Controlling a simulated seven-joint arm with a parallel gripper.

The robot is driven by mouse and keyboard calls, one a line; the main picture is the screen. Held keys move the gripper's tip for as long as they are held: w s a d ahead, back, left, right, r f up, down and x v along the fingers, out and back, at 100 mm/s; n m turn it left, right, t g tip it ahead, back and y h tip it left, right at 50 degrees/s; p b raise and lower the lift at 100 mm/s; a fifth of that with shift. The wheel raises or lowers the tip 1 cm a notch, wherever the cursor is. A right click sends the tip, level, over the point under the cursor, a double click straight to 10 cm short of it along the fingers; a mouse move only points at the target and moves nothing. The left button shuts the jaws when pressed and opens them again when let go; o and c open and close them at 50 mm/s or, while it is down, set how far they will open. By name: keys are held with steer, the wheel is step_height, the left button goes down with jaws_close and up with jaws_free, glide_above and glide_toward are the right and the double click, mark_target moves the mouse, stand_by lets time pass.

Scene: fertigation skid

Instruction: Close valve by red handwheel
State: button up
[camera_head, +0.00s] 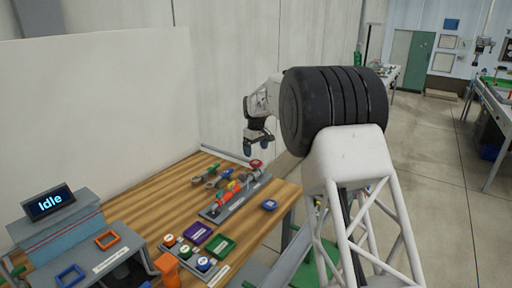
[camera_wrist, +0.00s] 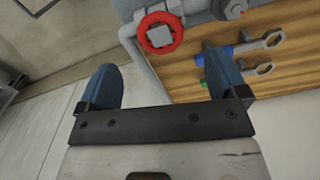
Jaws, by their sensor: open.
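The red handwheel (camera_wrist: 160,33) is a ring with a grey square hub, at the top middle of the wrist view, on a grey pipe (camera_wrist: 132,50). In the head view the red handwheel (camera_head: 256,164) is small, at the far end of the pipe assembly on the bench. My gripper (camera_wrist: 163,90) has blue fingertips set wide apart with nothing between them. The handwheel lies beyond the fingertips and appears apart from them. In the head view my gripper (camera_head: 257,147) hangs just above the handwheel.
Wrenches (camera_head: 207,174) lie on the wooden bench (camera_head: 285,193) beside the pipe assembly (camera_head: 233,192). Purple (camera_head: 195,233) and green (camera_head: 219,246) trays stand nearer, with several round buttons beside them. A screen (camera_head: 49,202) at left reads "Idle". A pale panel (camera_head: 100,100) stands behind the bench.

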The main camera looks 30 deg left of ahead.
mark_target(256, 162)
steer(key=shift+f, duration=3.4)
steer(key=c, duration=1)
steer(key=shift+m, duration=0.4)
